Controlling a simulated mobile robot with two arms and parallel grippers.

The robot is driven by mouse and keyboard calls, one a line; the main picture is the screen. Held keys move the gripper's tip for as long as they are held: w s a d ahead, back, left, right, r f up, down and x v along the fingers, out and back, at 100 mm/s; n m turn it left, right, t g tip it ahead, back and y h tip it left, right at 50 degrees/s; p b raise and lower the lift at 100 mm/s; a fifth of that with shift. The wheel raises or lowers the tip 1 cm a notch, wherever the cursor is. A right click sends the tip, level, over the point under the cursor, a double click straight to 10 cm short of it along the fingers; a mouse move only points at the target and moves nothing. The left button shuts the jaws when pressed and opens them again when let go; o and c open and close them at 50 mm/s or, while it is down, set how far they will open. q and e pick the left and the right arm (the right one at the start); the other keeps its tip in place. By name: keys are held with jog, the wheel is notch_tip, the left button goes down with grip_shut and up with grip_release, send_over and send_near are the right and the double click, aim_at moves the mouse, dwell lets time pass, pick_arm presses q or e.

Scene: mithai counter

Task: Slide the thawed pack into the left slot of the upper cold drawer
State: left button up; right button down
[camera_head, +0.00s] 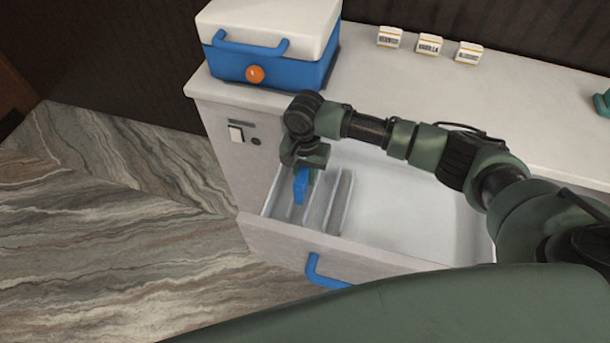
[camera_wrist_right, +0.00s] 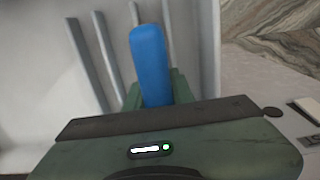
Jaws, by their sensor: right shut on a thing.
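The blue pack (camera_head: 301,186) stands on edge in the grip of my right gripper (camera_head: 308,170), at the left end of the open upper drawer (camera_head: 395,215). In the right wrist view, the pack (camera_wrist_right: 150,55) rises between the green fingers of my right gripper (camera_wrist_right: 155,90), which is shut on it. Thin upright dividers (camera_head: 341,200) form narrow slots at the drawer's left end. The pack is over or in the leftmost slots; I cannot tell how deep it sits. My left gripper is out of view.
A blue and white cool box (camera_head: 268,65) with an orange knob stands on the counter (camera_head: 365,85) behind the drawer. Several small labelled boxes (camera_head: 429,45) stand at the back. The drawer's blue handle (camera_head: 322,273) sticks out in front. The drawer's right part is empty.

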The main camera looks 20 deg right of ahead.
jog(key=shift+f, duration=1.75)
jog(key=shift+s+f+b, duration=0.5)
jog(key=shift+f+b, duration=0.05)
jog(key=shift+f, duration=0.15)
jog(key=c, duration=1.2)
grip_release()
jog(key=shift+a+f, duration=0.1)
jog(key=shift+o, duration=0.4)
jog(key=shift+w+a, duration=0.1)
jog(key=shift+w, duration=0.05)
jog(key=shift+d, duration=0.2)
jog(key=r, duration=0.6)
jog(key=w+r+p, duration=0.1)
jog(key=r, duration=0.2)
jog(key=shift+a+r, duration=0.3)
jog(key=shift+r, duration=0.05)
